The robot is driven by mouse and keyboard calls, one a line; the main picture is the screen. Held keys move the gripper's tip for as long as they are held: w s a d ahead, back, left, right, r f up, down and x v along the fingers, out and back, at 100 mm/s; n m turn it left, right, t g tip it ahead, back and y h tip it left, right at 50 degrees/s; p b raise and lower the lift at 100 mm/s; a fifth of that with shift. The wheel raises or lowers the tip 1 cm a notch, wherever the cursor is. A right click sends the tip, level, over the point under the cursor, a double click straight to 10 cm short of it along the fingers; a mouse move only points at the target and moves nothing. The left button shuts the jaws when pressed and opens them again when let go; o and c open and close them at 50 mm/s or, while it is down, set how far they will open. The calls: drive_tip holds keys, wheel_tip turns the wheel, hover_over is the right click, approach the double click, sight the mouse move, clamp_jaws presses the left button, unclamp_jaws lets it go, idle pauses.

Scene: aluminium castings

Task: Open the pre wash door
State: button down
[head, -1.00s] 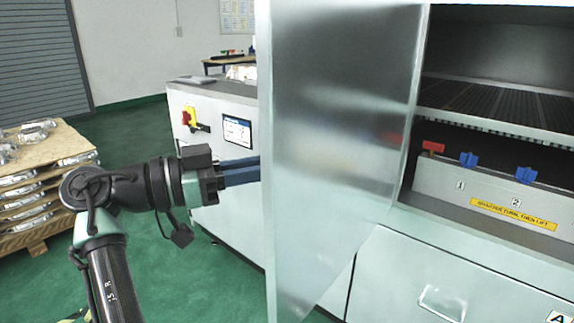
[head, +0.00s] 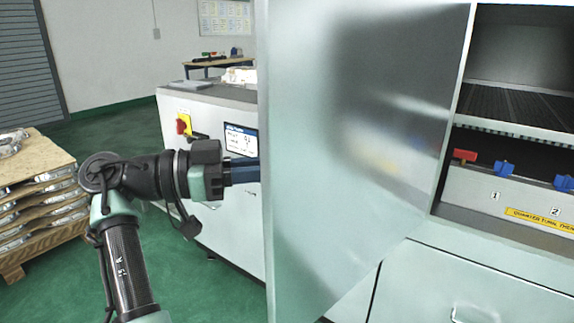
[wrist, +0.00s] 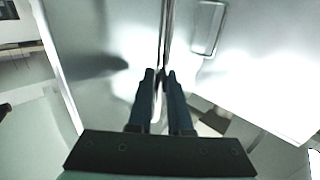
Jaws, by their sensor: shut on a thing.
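The pre wash door (head: 350,150) is a large pale metal panel standing swung out from the cabinet, whose inside shows to its right. My gripper (head: 252,172) reaches in from the left at the door's free edge, and its fingertips are hidden behind the panel in the head view. In the wrist view my gripper (wrist: 160,75) has its two dark fingers closed about a thin upright metal bar (wrist: 166,35) at the door, which looks like its handle. The exact grip point is partly hidden by the fingers.
The open cabinet has a dark rack (head: 515,105) and a shelf with red and blue clamps (head: 505,168). A white machine with a screen (head: 240,140) stands behind my gripper. A pallet of castings (head: 35,190) is at the left. Green floor (head: 110,140) is free between them.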

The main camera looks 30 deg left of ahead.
drive_tip(key=shift+w+d, duration=0.1)
idle(0.3)
drive_tip(key=c, duration=0.8)
unclamp_jaws()
drive_tip(key=shift+c, duration=0.2)
drive_tip(key=v, duration=1.3)
